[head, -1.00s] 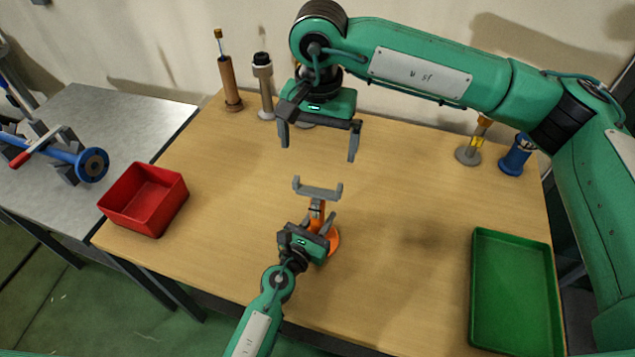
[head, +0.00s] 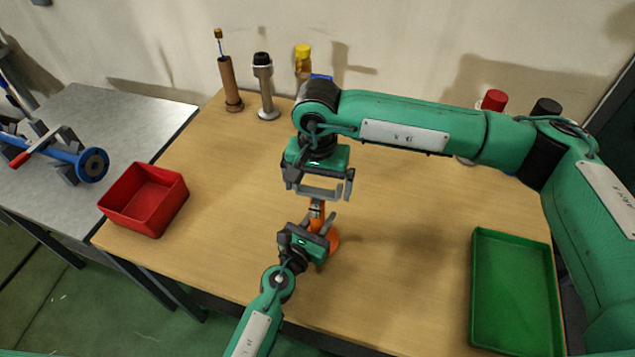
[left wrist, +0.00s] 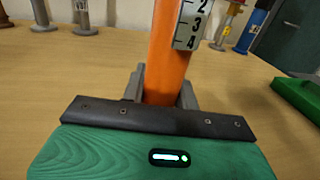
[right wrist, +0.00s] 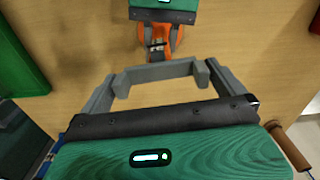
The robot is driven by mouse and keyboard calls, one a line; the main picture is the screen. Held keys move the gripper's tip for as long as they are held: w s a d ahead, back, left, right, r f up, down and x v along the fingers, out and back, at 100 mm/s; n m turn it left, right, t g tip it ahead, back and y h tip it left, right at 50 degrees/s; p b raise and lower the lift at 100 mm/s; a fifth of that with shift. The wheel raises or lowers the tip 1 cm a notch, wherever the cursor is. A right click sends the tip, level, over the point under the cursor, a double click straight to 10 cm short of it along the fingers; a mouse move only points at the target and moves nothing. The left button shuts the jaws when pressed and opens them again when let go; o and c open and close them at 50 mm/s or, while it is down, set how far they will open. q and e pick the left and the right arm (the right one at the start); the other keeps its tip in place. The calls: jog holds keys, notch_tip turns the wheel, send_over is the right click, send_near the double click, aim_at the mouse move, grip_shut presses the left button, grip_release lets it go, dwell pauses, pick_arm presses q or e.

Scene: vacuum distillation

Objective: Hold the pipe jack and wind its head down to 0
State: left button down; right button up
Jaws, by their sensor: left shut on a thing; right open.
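The pipe jack is orange with a round base (head: 334,240) and stands upright on the wooden table. Its grey two-pronged head (right wrist: 155,73) is on top. A scale (left wrist: 190,25) on its orange body (left wrist: 167,55) shows 2, 3 and 4 in the left wrist view; any pointer is out of sight. My left gripper (head: 316,228) is shut on the body from the near side. My right gripper (right wrist: 160,90) is open and comes down over the head. Its fingers stand at the head's two ends; I cannot tell whether they touch. My right gripper partly hides the head in the head view.
A red bin (head: 145,200) is at the left and a green tray (head: 515,290) at the right. Several upright stands, including a brown one (head: 230,85), line the back edge. A grey side table (head: 110,120) holds a blue flanged pipe (head: 92,165).

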jog(key=c, duration=0.7)
jog(key=shift+o, duration=0.2)
jog(key=shift+m, duration=0.3)
